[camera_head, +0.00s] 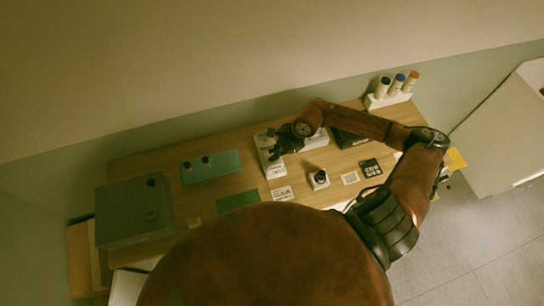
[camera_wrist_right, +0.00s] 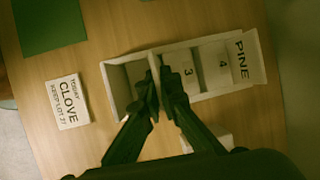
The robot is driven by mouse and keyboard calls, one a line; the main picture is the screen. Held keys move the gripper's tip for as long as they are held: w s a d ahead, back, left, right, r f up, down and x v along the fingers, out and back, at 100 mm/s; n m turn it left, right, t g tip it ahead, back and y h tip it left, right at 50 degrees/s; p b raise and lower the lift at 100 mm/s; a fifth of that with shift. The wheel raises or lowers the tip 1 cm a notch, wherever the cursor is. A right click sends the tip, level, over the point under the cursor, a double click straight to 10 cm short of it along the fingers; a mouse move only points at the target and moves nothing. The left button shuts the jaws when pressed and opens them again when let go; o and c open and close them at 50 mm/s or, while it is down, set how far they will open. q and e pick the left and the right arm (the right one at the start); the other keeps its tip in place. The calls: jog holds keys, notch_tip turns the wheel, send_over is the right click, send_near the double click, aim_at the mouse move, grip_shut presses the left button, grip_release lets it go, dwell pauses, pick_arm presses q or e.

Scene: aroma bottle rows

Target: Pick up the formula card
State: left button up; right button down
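A white card (camera_wrist_right: 67,101) lettered "TODAY", "CLOVE" and a lot line lies flat on the wood table in the right wrist view. A white printed card also lies near the front of the table in the head view (camera_head: 283,193). My right gripper (camera_wrist_right: 160,80) is over a white compartment rack (camera_wrist_right: 118,93), apart from the card. Its fingertips are close together at a divider. Whether they are fully shut or hold something is unclear. In the head view, my right gripper (camera_head: 276,147) is at the rack, partly hidden. My left gripper is not in view.
The rack has numbered compartments and a "PINE" label (camera_wrist_right: 242,60). A green mat (camera_head: 238,200), a dark-capped bottle (camera_head: 320,177), a dark calculator-like object (camera_head: 371,167) and a grey box (camera_head: 134,215) are on the table. Several capped bottles stand in a white holder (camera_head: 388,100).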

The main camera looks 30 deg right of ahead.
notch_tip(320, 180, up, 9)
jog(key=shift+f+b, duration=0.1)
jog(key=shift+b, duration=1.1)
jog(key=shift+r, duration=0.6)
